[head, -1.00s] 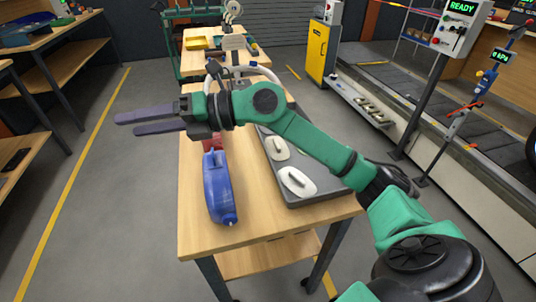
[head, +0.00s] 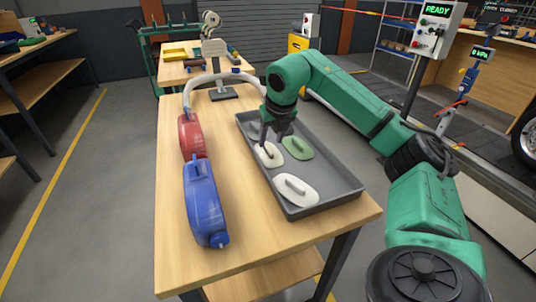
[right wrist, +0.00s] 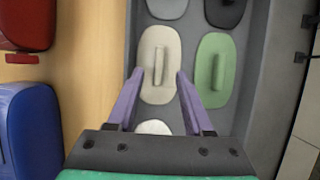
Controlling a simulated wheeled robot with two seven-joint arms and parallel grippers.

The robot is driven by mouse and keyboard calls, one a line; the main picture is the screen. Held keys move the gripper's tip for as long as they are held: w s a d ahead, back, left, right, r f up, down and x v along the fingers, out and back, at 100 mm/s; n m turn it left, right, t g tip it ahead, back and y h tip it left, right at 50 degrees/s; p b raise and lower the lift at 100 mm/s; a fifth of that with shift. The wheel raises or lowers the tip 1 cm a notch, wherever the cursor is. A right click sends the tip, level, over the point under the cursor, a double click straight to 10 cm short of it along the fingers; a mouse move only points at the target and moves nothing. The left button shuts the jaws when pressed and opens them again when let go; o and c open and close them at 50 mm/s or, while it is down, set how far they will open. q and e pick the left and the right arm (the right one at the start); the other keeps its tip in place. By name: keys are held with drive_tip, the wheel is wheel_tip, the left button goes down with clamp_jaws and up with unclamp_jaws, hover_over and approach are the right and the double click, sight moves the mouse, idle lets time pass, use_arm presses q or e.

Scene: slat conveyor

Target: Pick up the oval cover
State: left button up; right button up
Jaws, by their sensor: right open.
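Several oval covers, each with a raised bar handle, lie in a grey tray (head: 335,201). A cream cover (head: 267,155) lies beneath my right gripper (head: 271,146); the cream cover also fills the middle of the right wrist view (right wrist: 160,90). A green cover (head: 299,148) lies to its right and a white cover (head: 296,190) nearer the front. In the right wrist view my right gripper (right wrist: 160,73) is open, its fingertips on either side of the cream cover's handle. I cannot tell how far above the cover they are. My left gripper is out of view.
A blue container (head: 204,203) and a red one (head: 191,137) stand on the wooden table (head: 240,240), left of the tray. A light curved tube (head: 205,76) and a stand (head: 216,65) are behind. Grey (right wrist: 167,8) and dark (right wrist: 225,12) covers lie at the tray's far end.

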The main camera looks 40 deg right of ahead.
sight(268, 148)
drive_tip(key=x, duration=0.4)
drive_tip(key=shift+a+r, duration=0.1)
clamp_jaws()
